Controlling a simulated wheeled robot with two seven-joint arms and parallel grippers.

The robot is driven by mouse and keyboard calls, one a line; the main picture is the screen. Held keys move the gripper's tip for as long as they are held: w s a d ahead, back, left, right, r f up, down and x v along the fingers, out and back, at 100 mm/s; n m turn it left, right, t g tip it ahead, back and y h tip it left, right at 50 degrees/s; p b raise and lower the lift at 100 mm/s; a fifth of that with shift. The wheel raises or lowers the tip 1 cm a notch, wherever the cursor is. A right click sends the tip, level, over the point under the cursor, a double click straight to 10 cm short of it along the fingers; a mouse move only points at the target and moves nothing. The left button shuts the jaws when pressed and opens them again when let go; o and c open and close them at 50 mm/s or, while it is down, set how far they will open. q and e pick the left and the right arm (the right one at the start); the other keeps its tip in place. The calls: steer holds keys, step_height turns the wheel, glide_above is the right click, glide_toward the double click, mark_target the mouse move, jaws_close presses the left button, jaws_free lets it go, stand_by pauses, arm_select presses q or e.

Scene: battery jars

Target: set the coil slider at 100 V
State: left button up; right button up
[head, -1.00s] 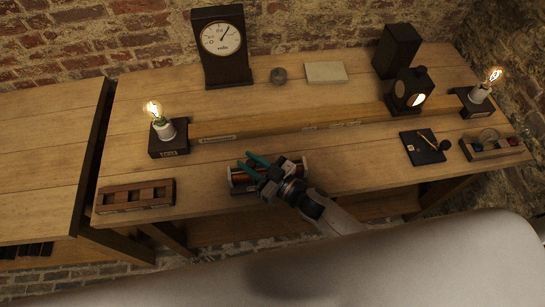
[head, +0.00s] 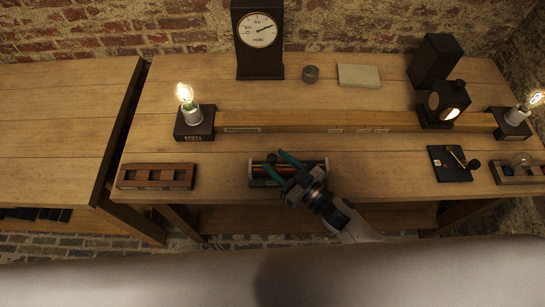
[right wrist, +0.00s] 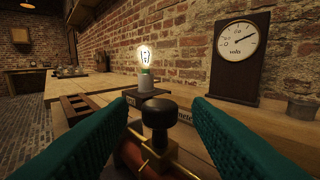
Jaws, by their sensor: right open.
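The coil (head: 320,170) is a copper-red winding between end plates at the bench's front edge. Its slider has a black knob, seen close up in the right wrist view (right wrist: 158,115), on a brass rod. My right gripper (head: 279,165) is open over the coil's left part, its teal fingers on either side of the knob. Gaps show between knob and fingers in the right wrist view. The voltmeter (head: 257,62) is a dark upright case with a white dial; its needle points up and right. It also shows in the right wrist view (right wrist: 240,80). Its exact reading is too small to tell. My left gripper is out of view.
A lit lamp (head: 190,112) stands behind the coil to the left, another (head: 516,117) at far right. A wooden rail (head: 300,120) runs between them. A slotted wooden rack (head: 157,177) lies left of the coil. A black pad (head: 448,165) lies right. Bench around the coil is clear.

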steer(key=b+v, duration=0.1)
steer(key=v, duration=0.8)
steer(key=shift+s+b, duration=0.2)
steer(key=shift+b, duration=0.1)
steer(key=shift+d, duration=0.15)
